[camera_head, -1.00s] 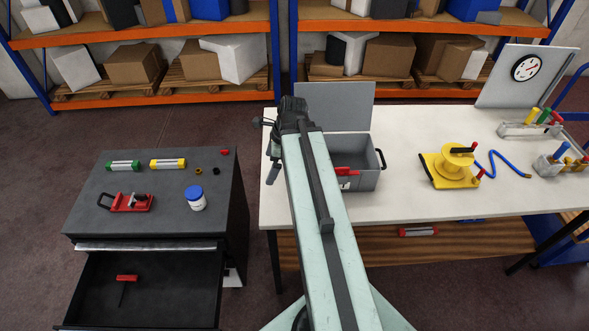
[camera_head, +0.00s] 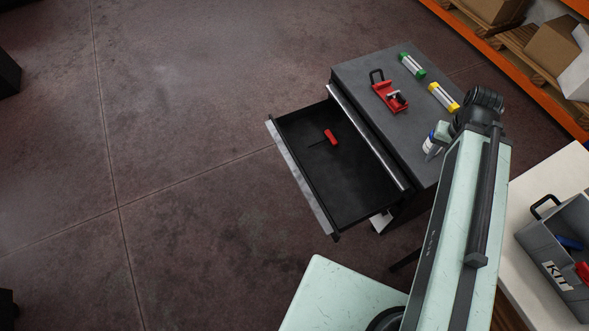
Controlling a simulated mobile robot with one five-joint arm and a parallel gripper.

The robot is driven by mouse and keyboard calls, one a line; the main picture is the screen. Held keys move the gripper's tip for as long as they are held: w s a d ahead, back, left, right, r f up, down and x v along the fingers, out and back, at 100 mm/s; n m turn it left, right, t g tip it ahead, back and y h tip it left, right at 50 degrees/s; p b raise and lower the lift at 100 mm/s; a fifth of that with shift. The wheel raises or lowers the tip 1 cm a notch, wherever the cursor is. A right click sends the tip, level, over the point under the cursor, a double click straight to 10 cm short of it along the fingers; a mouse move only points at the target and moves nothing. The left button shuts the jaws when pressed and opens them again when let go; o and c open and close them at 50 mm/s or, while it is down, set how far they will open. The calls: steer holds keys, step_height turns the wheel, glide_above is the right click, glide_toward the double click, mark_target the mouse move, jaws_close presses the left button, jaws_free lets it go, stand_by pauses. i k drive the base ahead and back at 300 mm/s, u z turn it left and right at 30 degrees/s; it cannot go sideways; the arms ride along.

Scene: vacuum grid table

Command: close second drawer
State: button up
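The dark grey drawer cabinet (camera_head: 365,72) stands right of centre. A drawer below its top drawer, which looks like the second drawer (camera_head: 345,190), is pulled well out toward the lower left. Its silver front edge (camera_head: 298,178) faces the open floor. A red-handled screwdriver (camera_head: 331,137) lies inside it. The closed top drawer's silver handle strip (camera_head: 368,137) runs above the open one. My arm reaches up along the cabinet's right side. My gripper is at the far end of the arm, mostly hidden behind my wrist, near the jar; its fingers cannot be made out.
On the cabinet top are a red tool (camera_head: 388,95), a green-capped tube (camera_head: 412,66), a yellow-capped tube (camera_head: 443,97) and a partly hidden white-and-blue jar (camera_head: 432,140). A white table (camera_head: 540,190) with a grey kit box (camera_head: 555,270) stands at right. The floor left of the drawer is clear.

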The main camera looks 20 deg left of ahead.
mark_target(344, 185)
steer(key=u, duration=2.55)
steer(key=k, duration=0.8)
steer(key=z, duration=1)
steer(key=i, duration=1)
